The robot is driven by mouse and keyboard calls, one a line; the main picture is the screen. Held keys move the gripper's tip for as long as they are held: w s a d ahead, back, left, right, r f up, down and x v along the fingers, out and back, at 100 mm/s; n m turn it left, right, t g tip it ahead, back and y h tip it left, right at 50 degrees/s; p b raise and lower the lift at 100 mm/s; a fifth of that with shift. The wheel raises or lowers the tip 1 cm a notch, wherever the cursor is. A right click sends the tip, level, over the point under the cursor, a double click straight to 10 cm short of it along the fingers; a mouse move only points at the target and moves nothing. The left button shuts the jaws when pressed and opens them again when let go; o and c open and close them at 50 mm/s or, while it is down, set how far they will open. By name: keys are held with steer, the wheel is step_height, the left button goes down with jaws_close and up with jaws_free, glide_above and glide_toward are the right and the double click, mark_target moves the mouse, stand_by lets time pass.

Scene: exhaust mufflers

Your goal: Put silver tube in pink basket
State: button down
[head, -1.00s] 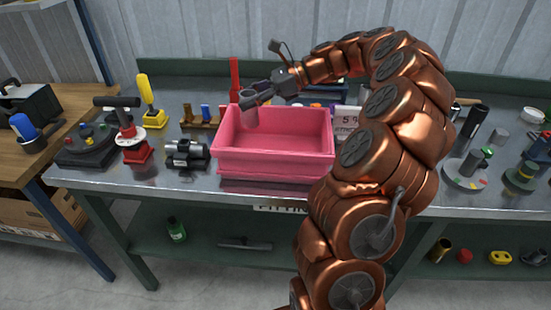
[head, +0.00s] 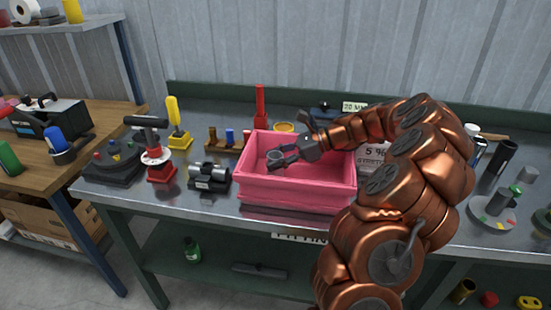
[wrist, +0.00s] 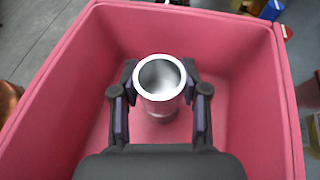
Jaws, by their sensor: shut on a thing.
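The pink basket (head: 297,196) stands on the metal workbench, and its walls surround the view in the wrist picture (wrist: 55,110). My gripper (head: 276,157) reaches into the basket's open top from the right. In the wrist view my gripper (wrist: 160,92) is shut on the silver tube (wrist: 160,76), with one finger on each side. The tube is hollow, with its bright round rim facing the camera. It also shows small in the head view (head: 275,158), inside the basket's outline. Whether its lower end touches the basket floor cannot be told.
Left of the basket are a dark cylinder fixture (head: 209,177), a red-based tool (head: 158,162) and a yellow-handled tool (head: 179,125). A red bottle-like item (head: 260,108) stands behind.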

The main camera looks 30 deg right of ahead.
steer(key=shift+f, duration=0.1)
steer(key=c, duration=0.6)
jaws_free()
